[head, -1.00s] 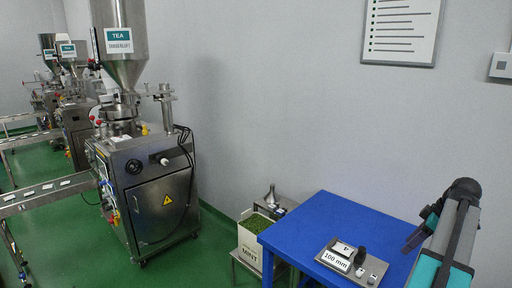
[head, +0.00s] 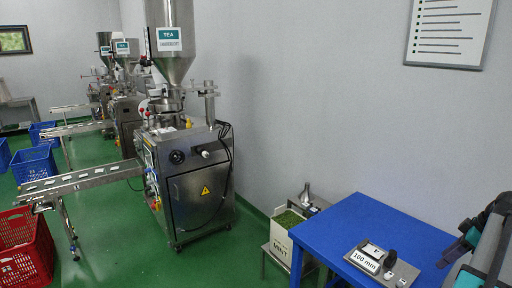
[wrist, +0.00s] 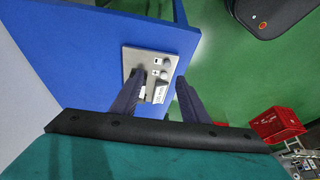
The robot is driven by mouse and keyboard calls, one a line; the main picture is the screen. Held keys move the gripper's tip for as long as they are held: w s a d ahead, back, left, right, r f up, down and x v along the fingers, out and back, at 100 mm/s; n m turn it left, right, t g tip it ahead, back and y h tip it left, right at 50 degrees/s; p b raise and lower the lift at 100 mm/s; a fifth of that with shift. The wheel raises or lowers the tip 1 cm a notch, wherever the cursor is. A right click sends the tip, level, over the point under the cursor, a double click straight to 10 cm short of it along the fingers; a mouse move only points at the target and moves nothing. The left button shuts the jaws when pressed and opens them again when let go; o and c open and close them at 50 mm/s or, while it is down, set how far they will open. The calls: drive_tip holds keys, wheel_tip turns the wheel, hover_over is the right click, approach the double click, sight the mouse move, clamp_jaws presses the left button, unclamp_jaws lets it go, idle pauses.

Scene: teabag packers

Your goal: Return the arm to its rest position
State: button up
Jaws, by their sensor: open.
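My arm shows at the right edge of the head view, beside the blue table (head: 372,222). My gripper (head: 452,252) is there, partly cut off by the dark wrist parts around it. In the wrist view my gripper (wrist: 157,85) is open, with two dark fingers apart and nothing clearly held between them. Beyond the fingers, the grey plate (wrist: 180,62) with small parts and a white label lies on the blue table. In the head view this plate (head: 402,271) carries a "100 mm" label and a black knob.
A mint box (head: 288,240) stands on a low stand left of the table. A steel tea packing machine (head: 197,185) stands further left with its conveyor (head: 95,181). A red crate (head: 38,245) and blue crates (head: 35,164) stand on the green floor. Open floor (head: 130,245) lies between.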

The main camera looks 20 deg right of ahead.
drive_tip(key=w+a+f+n+g+y, duration=0.2)
drive_tip(key=w+a+f+n+y, duration=0.1)
drive_tip(key=w+a+f, duration=1.3)
drive_tip(key=w+a+f+n+g, duration=0.1)
drive_tip(key=a+f, duration=0.3)
drive_tip(key=a, duration=0.3)
drive_tip(key=a+f+n+g+y, duration=0.1)
drive_tip(key=a+f+g, duration=0.1)
drive_tip(key=a+f, duration=0.35)
drive_tip(key=w+a+f+n+g, duration=0.1)
drive_tip(key=a+f, duration=0.2)
drive_tip(key=a, duration=0.6)
drive_tip(key=s+a+f+g+h, duration=0.1)
drive_tip(key=s+a+f+g, duration=0.1)
drive_tip(key=s+a+f, duration=0.45)
drive_tip(key=s+a+f+g, duration=0.25)
drive_tip(key=a+f, duration=0.45)
drive_tip(key=a, duration=0.5)
drive_tip(key=s+a+f+m+h, duration=0.2)
drive_tip(key=s+f+m, duration=0.3)
drive_tip(key=s, duration=0.3)
drive_tip(key=s+a+f+m+h, duration=0.2)
drive_tip(key=s+f+m, duration=0.2)
drive_tip(key=s, duration=0.4)
drive_tip(key=shift+f+m+t+h, duration=0.35)
drive_tip(key=shift+m+h, duration=0.05)
drive_tip(key=shift+m, duration=0.1)
